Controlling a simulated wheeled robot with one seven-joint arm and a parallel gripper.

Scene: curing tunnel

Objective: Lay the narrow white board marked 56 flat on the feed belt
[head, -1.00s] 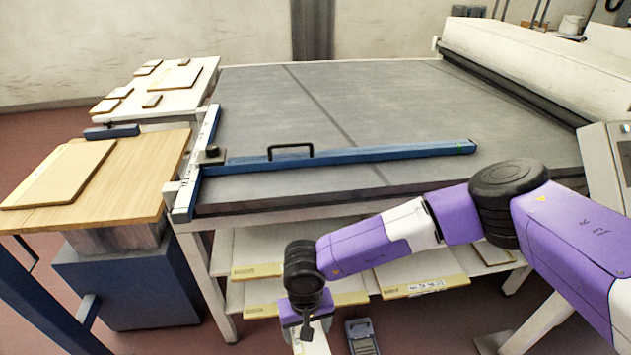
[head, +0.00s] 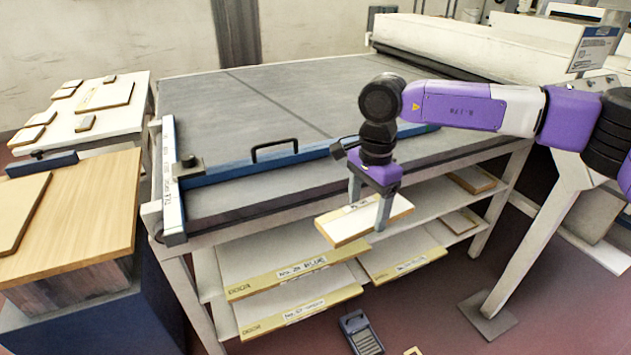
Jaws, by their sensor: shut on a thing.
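My gripper (head: 367,212) points down and is shut on a narrow white board (head: 345,222) with light wooden edges. The board is held roughly level, in front of the feed table's near edge and above the shelves. Some dark marking shows on its top near the fingers, too small to read. The feed belt (head: 260,105) is the wide grey surface behind the gripper, with a dark line across it. The board is apart from the belt in the picture.
A blue bar with a black handle (head: 274,150) lies along the belt's near side, joined to a side rail (head: 170,180). Labelled boards (head: 278,275) lie on shelves below. A wooden table (head: 90,205) and a white table with small boards (head: 120,108) stand left. The belt's middle is clear.

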